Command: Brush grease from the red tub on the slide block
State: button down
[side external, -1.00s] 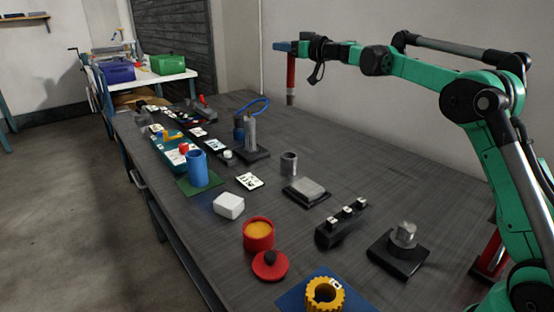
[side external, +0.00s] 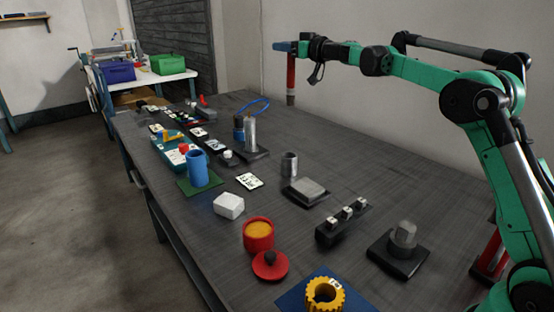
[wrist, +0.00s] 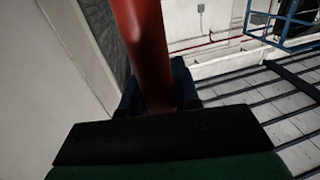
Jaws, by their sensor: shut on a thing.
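The red tub (side external: 258,244) stands open at the front of the bench, with orange-yellow grease (side external: 258,229) inside. Its red lid (side external: 270,267) with a black knob lies just in front. A flat grey block on a dark base (side external: 306,191), which looks like the slide block, sits behind the tub. My gripper (side external: 290,47) is high above the back of the bench, shut on the red handle of a brush (side external: 291,72). The brush hangs upright, tip down, clear of everything. In the wrist view, the red handle (wrist: 143,50) stands between my blue fingers.
A white block (side external: 229,206), a blue cup (side external: 197,170) and a yellow gear-like ring (side external: 324,294) stand around the tub. A black rack (side external: 341,227) and a grey part on a black base (side external: 398,252) are to the right. The right rear bench is clear.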

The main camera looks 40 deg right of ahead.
jog(key=s+a+f+n+g+y, duration=0.5)
jog(key=s+a, duration=0.3)
jog(key=a, duration=0.4)
jog(key=s+a+f+n+g+y, duration=0.35)
jog(key=s+a+f+y, duration=0.3)
jog(key=s+a, duration=0.35)
jog(key=shift+n+t, duration=0.25)
jog(key=shift+t, duration=0.2)
jog(key=shift+w+a+f, duration=0.2)
jog(key=shift+f, duration=0.65)
jog(key=shift+w+a+f, duration=0.15)
jog(key=shift+w+f, duration=0.05)
jog(key=shift+f, duration=0.65)
jog(key=shift+w+a+f, duration=0.2)
jog(key=shift+f, duration=1.2)
